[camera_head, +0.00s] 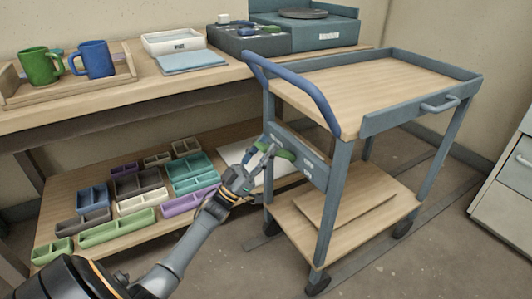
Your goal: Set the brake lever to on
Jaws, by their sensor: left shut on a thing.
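The cart (365,82) stands at the right with a wooden top and a blue push handle (300,85). A blue-grey panel (316,174) on its near left side carries small pale labels too small to read. The brake lever, with a green grip (286,155), is on this panel. My left gripper (270,149) reaches in from the lower left and is shut on the brake lever at the panel. The fingers hide part of the lever, so I cannot tell which setting it points to. My right gripper is not in view.
A workbench (125,95) at the left holds a green mug (41,66), a blue mug (92,59) and a white tray (174,42). Its lower shelf (60,205) holds several coloured bins. The cart's lower shelf (385,205) is near my arm. A cabinet (505,172) stands far right.

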